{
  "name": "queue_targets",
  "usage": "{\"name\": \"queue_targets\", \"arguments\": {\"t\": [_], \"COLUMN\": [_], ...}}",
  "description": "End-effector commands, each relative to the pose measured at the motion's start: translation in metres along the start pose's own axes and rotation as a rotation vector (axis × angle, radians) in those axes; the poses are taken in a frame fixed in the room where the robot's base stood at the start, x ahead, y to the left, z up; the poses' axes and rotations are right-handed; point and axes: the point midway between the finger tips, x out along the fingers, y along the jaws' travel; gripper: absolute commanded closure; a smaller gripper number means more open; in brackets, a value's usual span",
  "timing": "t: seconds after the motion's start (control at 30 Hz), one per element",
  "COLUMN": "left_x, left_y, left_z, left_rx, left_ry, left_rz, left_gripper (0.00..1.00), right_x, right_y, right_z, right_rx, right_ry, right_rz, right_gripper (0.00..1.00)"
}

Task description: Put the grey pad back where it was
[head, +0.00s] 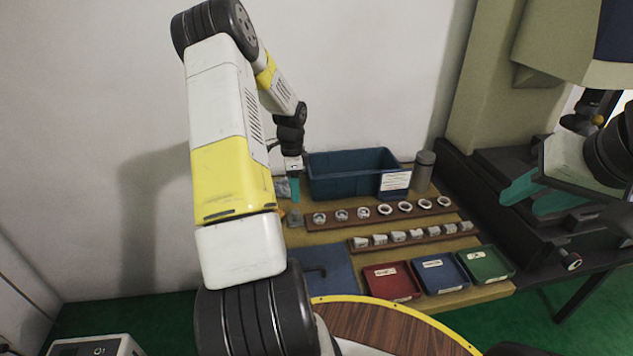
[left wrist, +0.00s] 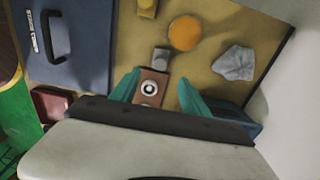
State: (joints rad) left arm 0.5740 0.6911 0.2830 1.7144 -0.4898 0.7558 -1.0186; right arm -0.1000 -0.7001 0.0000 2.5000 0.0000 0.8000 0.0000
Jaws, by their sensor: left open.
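A small grey block (left wrist: 161,58), which may be the grey pad, lies on the tan bench top at the end of the wooden ring rack (left wrist: 152,82). A grey shape (head: 295,218) shows below my left gripper in the head view. My left gripper (head: 294,190) points down over the bench's left end. Its teal fingers (left wrist: 157,92) are apart, with the rack's end and a ring between them in the picture; they hold nothing. A crumpled light grey piece (left wrist: 234,63) lies near the bench edge. My right gripper (head: 537,198) is at the right, its teal fingers apart.
An orange disc (left wrist: 185,33) and a yellow block (left wrist: 147,7) lie near the grey block. A blue case with a handle (left wrist: 75,65) lies beside them. A blue bin (head: 345,180), a grey canister (head: 424,172), a lower parts rack (head: 405,241) and red, blue and green trays (head: 392,281) fill the bench.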

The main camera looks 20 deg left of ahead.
Motion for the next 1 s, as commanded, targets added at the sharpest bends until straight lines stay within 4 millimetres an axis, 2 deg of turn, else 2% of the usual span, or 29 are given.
{"name": "queue_targets", "arguments": {"t": [0.07,0.17,0.27,0.4,0.6,0.8,0.9,1.0], "left_x": [-0.013,-0.045,-0.094,-0.163,-0.238,-0.283,-0.294,-0.298], "left_y": [0.002,0.011,0.031,0.074,0.151,0.236,0.273,0.302], "left_z": [-0.003,-0.013,-0.027,-0.044,-0.057,-0.058,-0.055,-0.053], "left_rx": [-0.009,-0.051,-0.128,-0.272,-0.487,-0.698,-0.79,-0.859], "left_ry": [-0.001,-0.001,0.009,0.052,0.172,0.346,0.436,0.509], "left_rz": [-0.01,-0.04,-0.088,-0.155,-0.221,-0.222,-0.197,-0.161], "left_gripper": [0.46,0.46,0.46,0.46,0.46,0.46,0.46,0.46], "right_x": [0.0,0.0,0.0,0.0,0.0,0.0,0.0,0.0], "right_y": [0.0,0.0,0.0,0.0,0.0,0.0,0.0,0.0], "right_z": [0.0,0.0,0.0,0.0,0.0,0.0,0.0,0.0], "right_rx": [0.0,0.0,0.0,0.0,0.0,0.0,0.0,0.0], "right_ry": [0.0,0.0,0.0,0.0,0.0,0.0,0.0,0.0], "right_rz": [0.0,0.0,0.0,0.0,0.0,0.0,0.0,0.0], "right_gripper": [0.64,0.64,0.64,0.64,0.64,0.64,0.64,0.64]}}
